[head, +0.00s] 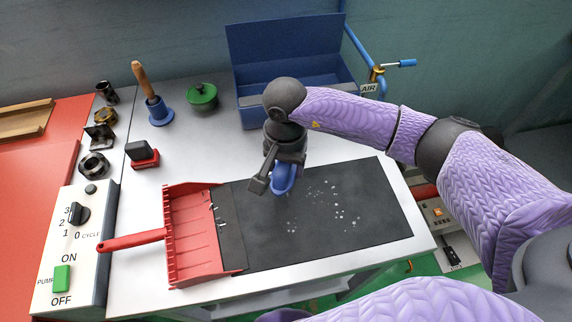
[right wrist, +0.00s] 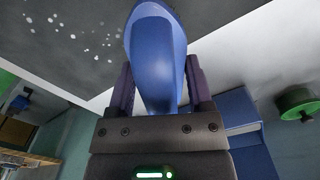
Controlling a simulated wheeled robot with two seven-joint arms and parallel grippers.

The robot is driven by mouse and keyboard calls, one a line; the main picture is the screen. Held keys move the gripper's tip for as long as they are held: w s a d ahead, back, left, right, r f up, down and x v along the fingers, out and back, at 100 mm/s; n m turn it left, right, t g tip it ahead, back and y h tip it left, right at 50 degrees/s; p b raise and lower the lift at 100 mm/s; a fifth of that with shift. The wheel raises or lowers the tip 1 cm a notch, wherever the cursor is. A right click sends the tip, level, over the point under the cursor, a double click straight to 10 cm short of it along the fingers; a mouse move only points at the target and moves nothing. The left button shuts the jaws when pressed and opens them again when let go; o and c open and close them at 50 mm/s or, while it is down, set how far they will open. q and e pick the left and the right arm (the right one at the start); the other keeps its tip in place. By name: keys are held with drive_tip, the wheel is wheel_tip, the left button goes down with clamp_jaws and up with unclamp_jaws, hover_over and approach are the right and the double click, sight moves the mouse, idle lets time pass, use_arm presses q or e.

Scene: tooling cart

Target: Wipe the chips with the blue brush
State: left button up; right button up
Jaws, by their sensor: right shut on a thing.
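The blue brush (head: 284,178) is in my right gripper (head: 272,182), which is shut on it, over the dark mat (head: 345,230). In the right wrist view the brush (right wrist: 155,55) fills the space between the fingers of the gripper (right wrist: 158,95). I cannot tell whether its bristles touch the mat. White chips (head: 325,200) lie scattered on the middle of the mat, right of the brush; several also show in the right wrist view (right wrist: 75,36). A red dustpan (head: 190,235) stands at the mat's left end, with a few chips near its lip. My left gripper is out of view.
An open blue box (head: 345,82) stands at the back. A green-lidded pot (head: 202,97), a wooden-handled blue tool (head: 155,108), a red-and-black block (head: 142,154) and several metal fittings stand at left. A control panel (head: 85,250) is at front left. The mat's right part is clear.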

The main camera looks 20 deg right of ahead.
wheel_tip(320, 180, up, 3)
drive_tip(key=shift+r+p, duration=0.2)
drive_tip(key=shift+p, duration=0.75)
drive_tip(key=shift+r, duration=0.4)
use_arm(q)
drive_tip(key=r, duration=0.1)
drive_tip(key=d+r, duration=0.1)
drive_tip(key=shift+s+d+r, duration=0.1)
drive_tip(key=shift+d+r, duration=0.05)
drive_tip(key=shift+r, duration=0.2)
